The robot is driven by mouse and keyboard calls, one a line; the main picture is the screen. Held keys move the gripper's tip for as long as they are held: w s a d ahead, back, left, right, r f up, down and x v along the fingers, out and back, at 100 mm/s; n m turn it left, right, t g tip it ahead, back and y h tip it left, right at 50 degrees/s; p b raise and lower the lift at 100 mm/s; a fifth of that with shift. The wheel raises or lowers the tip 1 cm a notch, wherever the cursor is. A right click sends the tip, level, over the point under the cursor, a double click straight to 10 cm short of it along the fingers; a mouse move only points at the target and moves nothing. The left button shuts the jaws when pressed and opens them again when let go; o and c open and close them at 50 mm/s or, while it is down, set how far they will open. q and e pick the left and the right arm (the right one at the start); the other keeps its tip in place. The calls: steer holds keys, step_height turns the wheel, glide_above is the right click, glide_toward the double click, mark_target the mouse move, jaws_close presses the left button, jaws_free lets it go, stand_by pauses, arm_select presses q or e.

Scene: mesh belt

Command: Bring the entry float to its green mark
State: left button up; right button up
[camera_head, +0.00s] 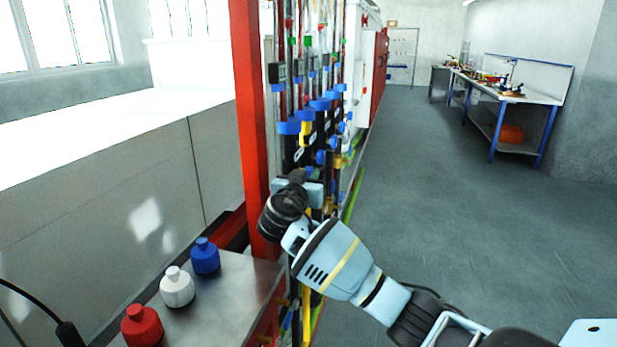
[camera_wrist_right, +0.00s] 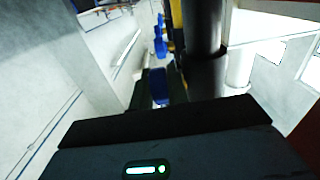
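A row of upright flowmeter tubes (camera_head: 312,68) with blue fittings stands behind the red post. Small red and green bits show on the tubes; a green one (camera_head: 292,41) is near the top. I cannot tell which is the entry float or its mark. My right gripper (camera_head: 297,178) is at the lower part of the row, its fingertips unclear against dark pipes. In the right wrist view a blue knob (camera_wrist_right: 158,85) shows just beyond the dark gripper body, between dark finger-like parts; I cannot tell if they touch it. My left gripper is not in view.
A red post (camera_head: 247,120) stands left of the tubes. Red (camera_head: 142,327), white (camera_head: 177,287) and blue (camera_head: 205,256) bottles stand on a metal bench (camera_head: 240,290). The floor (camera_head: 440,190) at right is clear up to a blue-legged table (camera_head: 530,98).

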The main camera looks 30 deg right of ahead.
steer(key=shift+r+g+y+p, duration=0.2)
steer(key=shift+g+y+p, duration=0.2)
steer(key=shift+y+p, duration=0.1)
jaws_close()
steer(key=shift+a+g+y+p, duration=0.1)
steer(key=shift+g+y+p, duration=0.2)
steer(key=shift+g+y, duration=0.15)
steer(key=shift+f+g+y, duration=0.15)
steer(key=shift+g+y, duration=0.6)
steer(key=shift+y, duration=0.2)
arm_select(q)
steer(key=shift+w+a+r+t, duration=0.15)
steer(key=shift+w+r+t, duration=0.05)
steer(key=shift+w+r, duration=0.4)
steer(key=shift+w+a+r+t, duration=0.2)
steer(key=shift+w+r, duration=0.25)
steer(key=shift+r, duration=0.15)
arm_select(e)
steer(key=shift+g+y, duration=1)
steer(key=shift+y, duration=0.1)
steer(key=shift+s, duration=0.1)
steer(key=o, duration=0.5)
jaws_free()
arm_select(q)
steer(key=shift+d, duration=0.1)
